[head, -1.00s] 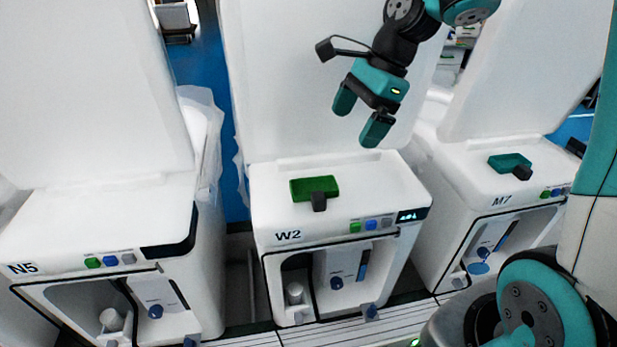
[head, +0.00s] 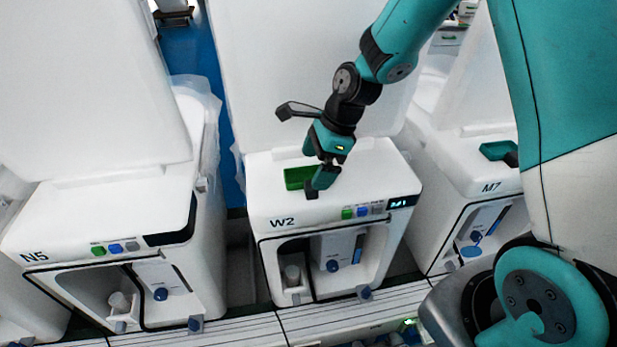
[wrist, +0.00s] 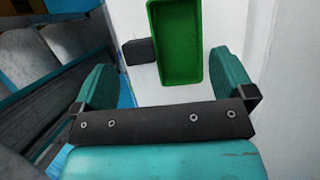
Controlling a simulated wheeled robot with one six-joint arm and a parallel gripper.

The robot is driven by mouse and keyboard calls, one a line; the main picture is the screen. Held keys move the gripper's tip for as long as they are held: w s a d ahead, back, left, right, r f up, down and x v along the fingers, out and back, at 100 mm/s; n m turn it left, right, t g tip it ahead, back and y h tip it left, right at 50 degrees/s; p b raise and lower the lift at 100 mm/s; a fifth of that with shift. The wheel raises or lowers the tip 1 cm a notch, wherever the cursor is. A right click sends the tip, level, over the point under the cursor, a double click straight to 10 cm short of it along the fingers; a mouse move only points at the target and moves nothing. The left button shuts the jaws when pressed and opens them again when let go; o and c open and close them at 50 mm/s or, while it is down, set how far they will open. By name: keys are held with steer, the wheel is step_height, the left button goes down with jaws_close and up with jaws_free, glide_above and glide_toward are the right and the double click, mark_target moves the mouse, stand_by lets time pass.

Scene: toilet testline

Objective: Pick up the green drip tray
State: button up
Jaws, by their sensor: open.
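The green drip tray (head: 294,178) lies on the white top of the middle machine, labelled W2 (head: 264,200). Its dark handle block (head: 312,191) points to the front of the machine. In the head view my gripper (head: 317,168) is over the tray's right part and hides some of it. In the wrist view the tray (wrist: 178,45) lies ahead of my open gripper (wrist: 168,82), with its dark handle (wrist: 139,51) on its left side. Both lie between the directions of the two teal fingers. The gripper is empty; I cannot tell its exact height above the tray.
Machine N5 (head: 95,225) stands to the left and machine M7 (head: 470,170) to the right. A teal tray (head: 496,150) with a dark handle lies on M7. Raised white lids stand behind the machine tops. W2's top is otherwise clear.

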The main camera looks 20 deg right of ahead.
mark_target(302, 185)
steer(key=x, duration=0.2)
steer(key=p+x, duration=0.1)
steer(key=x, duration=0.1)
steer(key=shift+w+a+r, duration=0.1)
steer(key=shift+w+a, duration=0.05)
steer(key=shift+a, duration=0.1)
steer(key=shift+w+a, duration=0.1)
steer(key=shift+c, duration=1)
steer(key=c, duration=0.4)
steer(key=shift+s+d+r, duration=0.1)
steer(key=shift+s+d, duration=0.15)
steer(key=shift+d, duration=0.1)
